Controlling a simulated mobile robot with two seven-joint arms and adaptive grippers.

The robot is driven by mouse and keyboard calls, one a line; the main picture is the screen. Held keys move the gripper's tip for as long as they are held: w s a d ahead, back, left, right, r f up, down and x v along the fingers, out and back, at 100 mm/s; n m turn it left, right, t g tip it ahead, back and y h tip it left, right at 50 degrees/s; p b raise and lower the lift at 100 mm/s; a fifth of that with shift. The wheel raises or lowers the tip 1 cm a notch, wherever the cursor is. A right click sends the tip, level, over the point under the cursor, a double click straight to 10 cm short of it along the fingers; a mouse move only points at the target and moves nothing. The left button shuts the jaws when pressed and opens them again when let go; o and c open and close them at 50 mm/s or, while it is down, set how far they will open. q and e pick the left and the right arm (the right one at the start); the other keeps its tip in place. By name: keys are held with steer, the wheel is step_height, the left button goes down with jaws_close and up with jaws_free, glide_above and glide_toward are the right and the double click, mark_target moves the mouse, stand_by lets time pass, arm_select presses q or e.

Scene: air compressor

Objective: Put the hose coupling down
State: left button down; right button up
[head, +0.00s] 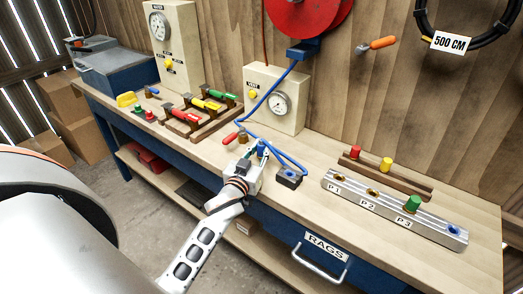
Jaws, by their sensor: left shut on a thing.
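My left gripper (257,158) reaches in over the front edge of the workbench and is shut on a small blue piece, which looks like the hose coupling (262,146), just above the bench top. The fingers partly hide it. The blue hose (268,96) comes down from the red reel (308,12) and curls on the bench around the gripper. A dark block with a blue top (289,178) sits just right of the gripper. My right gripper is not in view.
A red-handled tool (231,138) lies left of the gripper. A gauge panel (275,98) stands behind. A rack of coloured-handled tools (202,112) is to the left. A metal rail (393,208) with ports and a wooden strip (385,175) with coloured plugs are to the right.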

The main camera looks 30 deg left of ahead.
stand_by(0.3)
arm_select(q)
steer(key=c, duration=2.1)
jaws_free()
steer(key=shift+f, duration=0.15)
steer(key=shift+o, duration=1.3)
steer(key=s, duration=0.3)
steer(key=s+d, duration=0.1)
steer(key=s, duration=0.3)
steer(key=s+d, duration=0.1)
steer(key=s, duration=0.2)
steer(key=shift+s, duration=0.3)
steer(key=shift+s+d+r, duration=0.1)
steer(key=shift+s+r, duration=0.1)
steer(key=shift+s, duration=0.45)
